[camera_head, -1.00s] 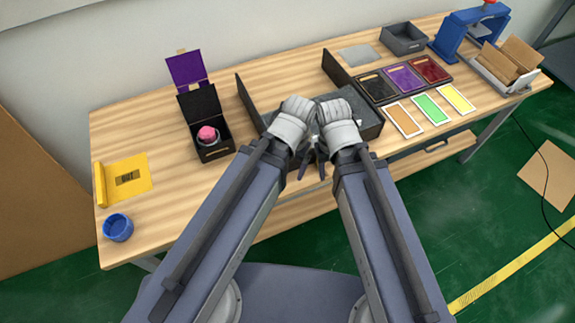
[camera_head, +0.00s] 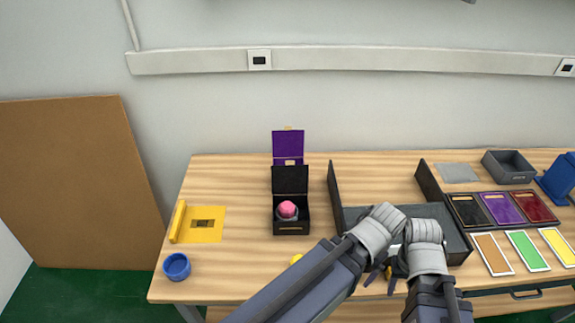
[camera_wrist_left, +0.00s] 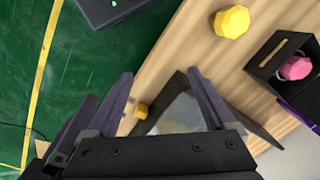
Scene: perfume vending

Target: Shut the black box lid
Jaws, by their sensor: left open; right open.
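The black box (camera_head: 291,228) stands on the table with its lid (camera_head: 290,180) raised upright at the back. A pink-topped item (camera_head: 287,209) sits inside it. The box (camera_wrist_left: 268,52) also shows at the right of the left wrist view, with the pink top (camera_wrist_left: 296,67) visible. My left gripper (camera_head: 376,275) and right gripper (camera_head: 395,268) are close together at the front of the grey tray, right of the box and apart from it. In the left wrist view, my left gripper's fingers (camera_wrist_left: 160,73) are spread with nothing held. The right fingers are partly hidden in the head view.
A purple panel (camera_head: 288,146) stands behind the lid. A yellow knob-like piece (camera_wrist_left: 231,21) lies between the box and my left arm. A blue cup (camera_head: 176,266) and yellow holder (camera_head: 200,224) are at left. The grey tray (camera_head: 455,240) has upright black walls.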

